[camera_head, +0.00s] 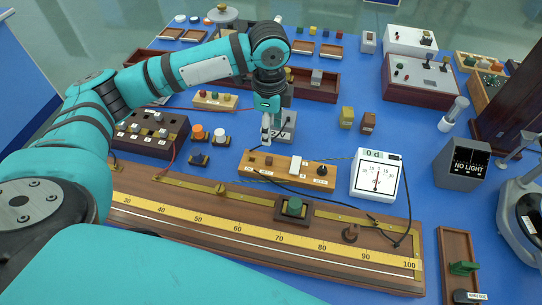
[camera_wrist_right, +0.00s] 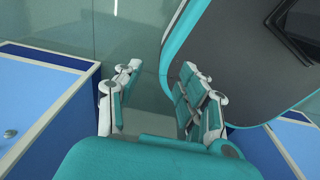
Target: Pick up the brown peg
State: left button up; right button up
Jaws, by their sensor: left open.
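The brown peg may be the small brown block (camera_head: 269,160) standing on the long wooden strip (camera_head: 285,178) in the head view. The same strip carries a white block and a black knob. My left gripper (camera_head: 266,136) points down just above and behind this brown block, apart from it. It is open, with its fingers seen nearly edge-on and nothing visible between them. My right gripper (camera_wrist_right: 160,103) shows in the right wrist view, open and empty, over the floor and away from the benchtop objects.
A long ruler board (camera_head: 240,229) with a green knob (camera_head: 294,207) lies in front. A white dial meter (camera_head: 376,177) with dark wires stands right of the strip. Orange and white pieces (camera_head: 208,134) stand left. Brown and olive blocks (camera_head: 368,122) stand behind right.

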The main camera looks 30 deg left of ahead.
pick_arm(q)
send_over(269, 158)
jog(key=f, duration=0.6)
jog(key=shift+s+d+f+p, duration=0.3)
jog(key=shift+s+f, duration=0.05)
jog(key=shift+f, duration=0.6)
jog(key=f, duration=0.3)
jog(key=f+p, duration=0.1)
jog(key=f, duration=0.1)
jog(key=shift+w+a+f, duration=0.1)
jog(key=shift+w+a, duration=0.2)
pick_arm(e)
jog(key=shift+w+a+r, duration=0.1)
jog(key=shift+w+r, duration=0.15)
jog(key=shift+r, duration=0.25)
jog(key=shift+w+a+r, duration=0.1)
jog(key=shift+w+r, duration=0.15)
jog(key=shift+r, duration=0.2)
pick_arm(q)
jog(key=shift+c, duration=1.1)
grip_shut()
pick_arm(e)
jog(key=shift+d, duration=0.1)
